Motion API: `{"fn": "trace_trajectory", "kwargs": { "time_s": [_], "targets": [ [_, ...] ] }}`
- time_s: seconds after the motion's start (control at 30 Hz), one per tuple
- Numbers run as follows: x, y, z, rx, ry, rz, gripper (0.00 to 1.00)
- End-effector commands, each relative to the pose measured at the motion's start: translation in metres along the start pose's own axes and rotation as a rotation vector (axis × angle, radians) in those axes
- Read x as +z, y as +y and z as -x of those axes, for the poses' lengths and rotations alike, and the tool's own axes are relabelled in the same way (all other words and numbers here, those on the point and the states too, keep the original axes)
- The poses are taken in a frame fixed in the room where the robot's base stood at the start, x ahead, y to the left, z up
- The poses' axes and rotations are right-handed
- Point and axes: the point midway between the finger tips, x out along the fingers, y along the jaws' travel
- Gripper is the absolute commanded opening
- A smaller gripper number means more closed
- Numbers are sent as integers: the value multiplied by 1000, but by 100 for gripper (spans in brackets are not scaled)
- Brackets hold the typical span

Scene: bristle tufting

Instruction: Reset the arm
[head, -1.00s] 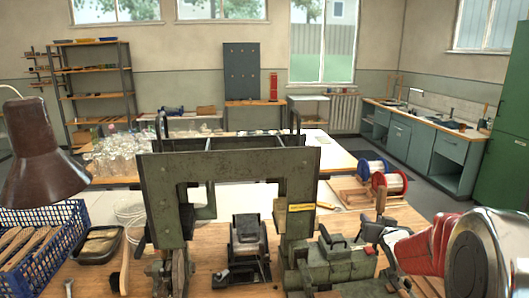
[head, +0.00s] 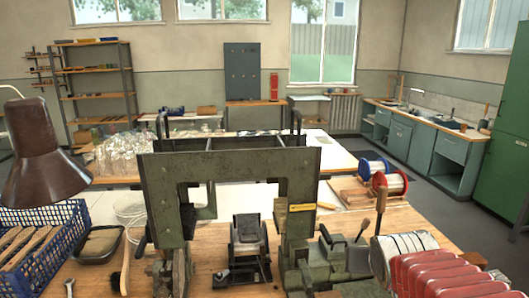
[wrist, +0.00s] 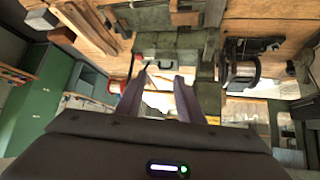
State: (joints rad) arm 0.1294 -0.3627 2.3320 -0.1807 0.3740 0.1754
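My gripper (wrist: 160,82) shows in the wrist view with its two fingers apart and nothing between them. In the head view I cannot make out the gripper; red and silver parts of my arm fill the lower right corner. The green tufting machine (head: 230,163), an upright metal frame, stands on the wooden bench. A green metal block with levers (head: 335,262) sits at its right foot, partly hidden by my arm. In the wrist view, green machine parts (wrist: 165,52) lie beyond the fingers, apart from them.
A brown lamp (head: 42,165) and a blue crate (head: 70,225) with wooden pieces stand at the left. A black tray (head: 98,244) and a brush (head: 125,268) lie beside the crate. Wire spools (head: 388,183) sit at the back right of the bench.

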Motion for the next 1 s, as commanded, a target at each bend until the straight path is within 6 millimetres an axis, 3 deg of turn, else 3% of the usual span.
{"fn": "trace_trajectory", "kwargs": {
  "time_s": [0.4, 0.6, 0.73, 1.0],
  "targets": [
    [99, -31, 84, -84, -207, 74, 34],
    [140, -42, 111, -131, -288, 111, 34],
    [150, -44, 118, -142, -309, 121, 34],
    [150, -44, 118, -143, -310, 121, 34]
  ]
}}
